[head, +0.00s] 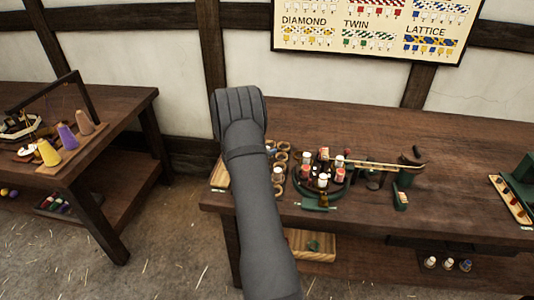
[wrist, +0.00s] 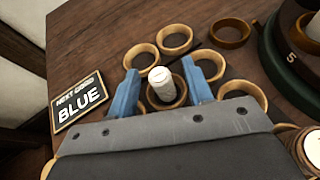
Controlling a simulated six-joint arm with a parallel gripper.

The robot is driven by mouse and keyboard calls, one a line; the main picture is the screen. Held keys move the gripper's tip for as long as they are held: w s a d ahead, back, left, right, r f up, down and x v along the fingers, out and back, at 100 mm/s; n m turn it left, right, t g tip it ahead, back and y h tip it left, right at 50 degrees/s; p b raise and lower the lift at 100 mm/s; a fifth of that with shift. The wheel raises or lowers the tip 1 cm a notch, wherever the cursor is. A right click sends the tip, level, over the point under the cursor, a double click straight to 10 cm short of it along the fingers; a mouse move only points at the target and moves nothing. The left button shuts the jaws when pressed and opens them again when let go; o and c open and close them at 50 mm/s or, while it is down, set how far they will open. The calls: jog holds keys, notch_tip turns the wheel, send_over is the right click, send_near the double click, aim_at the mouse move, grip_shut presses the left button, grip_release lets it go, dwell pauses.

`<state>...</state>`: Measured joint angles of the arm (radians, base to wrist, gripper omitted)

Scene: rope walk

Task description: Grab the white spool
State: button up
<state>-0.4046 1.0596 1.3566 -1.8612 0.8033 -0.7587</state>
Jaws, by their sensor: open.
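The white spool (wrist: 162,82) stands upright in a wooden ring holder (wrist: 168,104) in the wrist view. My gripper (wrist: 162,88) is open, with one blue finger on each side of the spool. Gaps show between the fingers and the spool, and I cannot see contact. The dark gripper body covers the lower part of the wrist view. In the head view my arm hides the gripper. A white piece (head: 277,173) shows just right of the arm there, but I cannot tell whether it is the same spool.
Other wooden rings (wrist: 174,40) surround the spool and look empty. A sign reading BLUE (wrist: 80,101) lies to the left. A dark round stand marked 5 (wrist: 283,52) is at the right. In the head view, several spools crowd a round rack (head: 317,195); the bench's back is clear.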

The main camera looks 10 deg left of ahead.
jog(key=shift+w+d+f, duration=0.2)
jog(key=shift+w, duration=0.2)
grip_shut()
jog(key=shift+r, duration=0.15)
